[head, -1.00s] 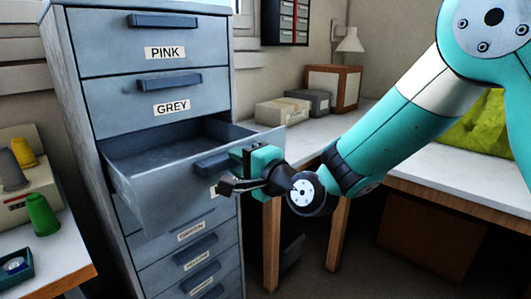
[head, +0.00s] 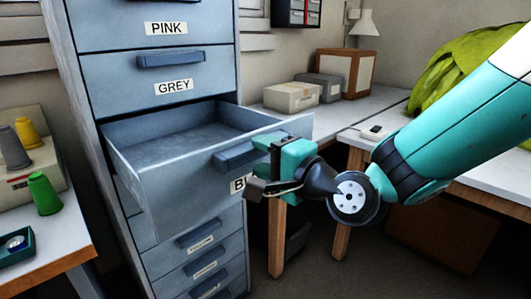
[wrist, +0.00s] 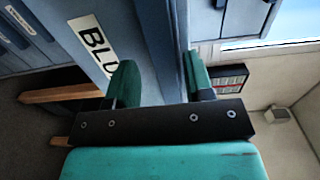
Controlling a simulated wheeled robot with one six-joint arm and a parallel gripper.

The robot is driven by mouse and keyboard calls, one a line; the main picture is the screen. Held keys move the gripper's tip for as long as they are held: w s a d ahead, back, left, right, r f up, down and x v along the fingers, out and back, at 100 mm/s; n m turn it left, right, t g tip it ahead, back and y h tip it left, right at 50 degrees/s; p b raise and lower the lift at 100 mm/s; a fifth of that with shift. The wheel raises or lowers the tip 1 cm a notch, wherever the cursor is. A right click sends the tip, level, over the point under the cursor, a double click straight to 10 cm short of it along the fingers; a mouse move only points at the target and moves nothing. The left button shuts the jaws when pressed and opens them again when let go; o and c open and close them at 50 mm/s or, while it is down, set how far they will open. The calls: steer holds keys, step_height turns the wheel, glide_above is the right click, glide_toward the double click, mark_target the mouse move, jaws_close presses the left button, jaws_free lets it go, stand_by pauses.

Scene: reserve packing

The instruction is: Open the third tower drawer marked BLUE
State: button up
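The blue-grey drawer tower holds the third drawer (head: 180,190), pulled well out, its empty inside showing. My gripper (head: 270,168) is at the right end of the drawer's handle (head: 238,156).
The PINK drawer (head: 120,27) and GREY drawer (head: 125,85) above are shut, as are the lower drawers (head: 200,262). A side table (head: 65,250) with thread spools (head: 42,195) stands at left. A white bench (head: 350,118) with boxes is behind at right.

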steer(key=shift+r, duration=0.25)
steer(key=b+v, duration=1.3)
steer(key=v, duration=0.4)
steer(key=shift+f, duration=0.25)
steer(key=shift+s+d, duration=0.1)
steer(key=shift+d, duration=0.05)
steer(key=s+d+f+n+g+h, duration=0.3)
steer(key=s+f+n+g+h, duration=0.25)
steer(key=f+n, duration=0.3)
steer(key=s+d+f+n+g+h, duration=0.3)
steer(key=s+f+n+g+h, duration=0.15)
steer(key=f+n+g, duration=0.35)
step_height(320, 180, up, 27)
steer(key=m+t+p, duration=0.1)
steer(key=t+p, duration=0.1)
steer(key=p, duration=2.6)
steer(key=shift+s+y, duration=0.4)
steer(key=shift+s, duration=0.1)
